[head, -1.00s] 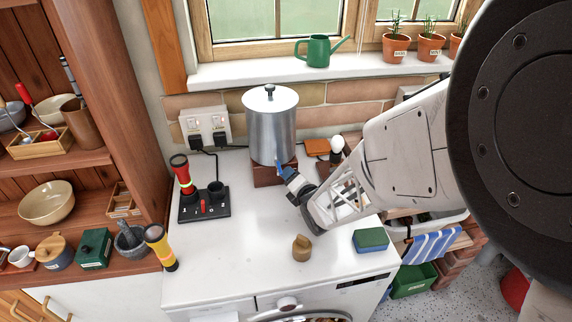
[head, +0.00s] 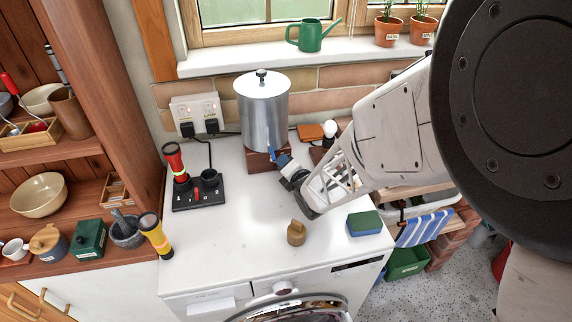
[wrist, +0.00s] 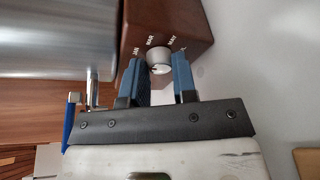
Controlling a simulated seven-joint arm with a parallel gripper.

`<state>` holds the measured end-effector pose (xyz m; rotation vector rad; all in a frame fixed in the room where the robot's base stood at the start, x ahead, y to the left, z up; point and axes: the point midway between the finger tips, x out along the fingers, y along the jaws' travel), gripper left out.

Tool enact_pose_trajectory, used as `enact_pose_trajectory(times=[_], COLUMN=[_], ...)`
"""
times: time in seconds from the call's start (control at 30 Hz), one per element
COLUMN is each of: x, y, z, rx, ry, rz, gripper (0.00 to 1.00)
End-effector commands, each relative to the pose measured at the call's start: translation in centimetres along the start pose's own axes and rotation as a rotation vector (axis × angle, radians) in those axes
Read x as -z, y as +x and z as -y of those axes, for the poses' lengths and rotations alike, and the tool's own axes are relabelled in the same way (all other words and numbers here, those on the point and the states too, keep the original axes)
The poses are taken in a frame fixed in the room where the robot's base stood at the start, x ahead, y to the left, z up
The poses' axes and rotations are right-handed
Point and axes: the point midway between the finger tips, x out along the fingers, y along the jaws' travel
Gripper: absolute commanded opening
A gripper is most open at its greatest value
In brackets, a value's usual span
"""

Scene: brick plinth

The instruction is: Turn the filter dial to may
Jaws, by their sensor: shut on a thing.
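The filter is a steel cylinder (head: 263,112) with a lid, standing on a brown plinth (head: 259,163). In the wrist view the plinth (wrist: 190,22) carries a small silver dial (wrist: 158,57). White labels JAN, MAR and MAY arc around the dial, and a further label is partly hidden by the right finger. My gripper (wrist: 159,80) has its blue fingers on both sides of the dial and is shut on it. A small dark mark shows on the dial's rim, but I cannot tell for sure which label it points to. In the head view my gripper (head: 276,154) hides the dial.
A metal tap with a blue lever (wrist: 69,122) is left of my gripper. On the white worktop stand a black torch holder (head: 199,193), a brown knob-like object (head: 296,233) and a green-blue sponge (head: 364,223). Sockets (head: 197,113) are on the wall behind.

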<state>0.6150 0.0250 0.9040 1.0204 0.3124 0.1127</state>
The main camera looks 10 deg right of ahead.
Motion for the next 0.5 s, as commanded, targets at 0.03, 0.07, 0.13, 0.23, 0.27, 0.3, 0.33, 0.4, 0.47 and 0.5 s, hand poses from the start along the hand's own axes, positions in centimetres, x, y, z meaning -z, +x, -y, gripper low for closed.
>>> enact_pose_trajectory(times=[0.03,0.07,0.13,0.23,0.27,0.3,0.33,0.4,0.47,0.5], x=[0.0,0.0,-0.02,-0.01,-0.01,-0.01,-0.01,-0.02,-0.04,-0.04], y=[0.0,0.0,0.0,0.01,0.01,0.02,0.02,0.02,0.01,0.01], z=[0.07,0.08,0.1,0.13,0.14,0.18,0.2,0.22,0.22,0.22], rx=[-0.006,-0.011,-0.024,-0.045,-0.052,-0.06,-0.066,-0.081,-0.093,-0.099], ry=[0.021,0.036,0.078,0.141,0.161,0.187,0.207,0.253,0.288,0.306], rz=[-0.001,-0.002,-0.004,-0.008,-0.009,-0.01,-0.011,-0.013,-0.015,-0.016], gripper=[0.02,0.02,0.02,0.02,0.02,0.02,0.02,0.02,0.02,0.02])
